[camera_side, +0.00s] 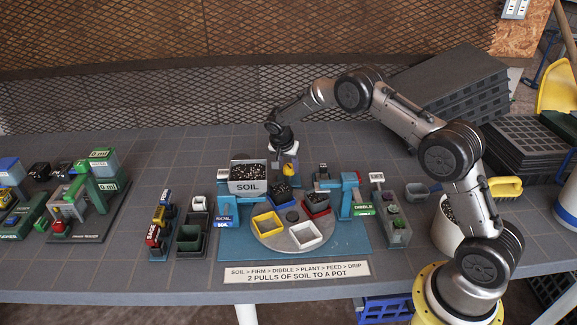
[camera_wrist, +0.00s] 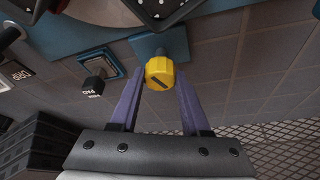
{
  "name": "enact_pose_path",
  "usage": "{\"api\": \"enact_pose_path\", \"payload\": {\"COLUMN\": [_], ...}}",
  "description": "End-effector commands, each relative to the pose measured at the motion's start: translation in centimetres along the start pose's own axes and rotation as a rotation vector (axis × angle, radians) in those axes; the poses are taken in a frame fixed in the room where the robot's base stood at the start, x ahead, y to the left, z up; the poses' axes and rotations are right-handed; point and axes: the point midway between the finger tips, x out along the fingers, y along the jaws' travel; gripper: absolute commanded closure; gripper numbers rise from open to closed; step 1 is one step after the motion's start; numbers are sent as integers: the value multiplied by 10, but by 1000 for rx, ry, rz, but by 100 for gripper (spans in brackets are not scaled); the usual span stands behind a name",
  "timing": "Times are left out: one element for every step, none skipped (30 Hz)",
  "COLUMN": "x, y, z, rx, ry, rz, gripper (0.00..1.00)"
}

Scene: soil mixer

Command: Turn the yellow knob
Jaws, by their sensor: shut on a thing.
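In the side view my gripper (camera_side: 288,158) reaches down behind the soil mixer, just right of the grey SOIL hopper (camera_side: 247,187).
A round turntable (camera_side: 270,241) carries yellow, white and red-rimmed pots on a blue base (camera_side: 235,243). A blue DIBBLE post (camera_side: 349,192) stands to the right. Small pots and coloured blocks stand to the left. The table behind the mixer is clear up to the mesh (camera_side: 100,95).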

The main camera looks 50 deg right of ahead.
Motion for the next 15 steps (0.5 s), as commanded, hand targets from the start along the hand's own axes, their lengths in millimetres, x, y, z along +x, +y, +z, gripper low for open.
{"api": "enact_pose_path", "payload": {"x": [-1,-1,-1,-1,-1,-1,-1,-1,-1,-1,-1,-1,-1,0,0], "y": [0,0,0,0,0,0,0,0,0,0,0,0,0,0,0], "z": [1,1,1,1,1,1,1,1,1,1,1,1,1,1,1], "rx": [3,3,4,4,3,3,3,3,3,3,3,3,2,2,2], "ry": [-2,-2,-2,-2,-2,-2,-2,-2,-2,-2,-2,-2,-2,-2,-2], "rz": [2,2,2,2,2,2,2,2,2,2,1,1,1,1,1], "gripper": [100,100,100,100,100,100,100,100,100,100,52,44,39,34,26]}}
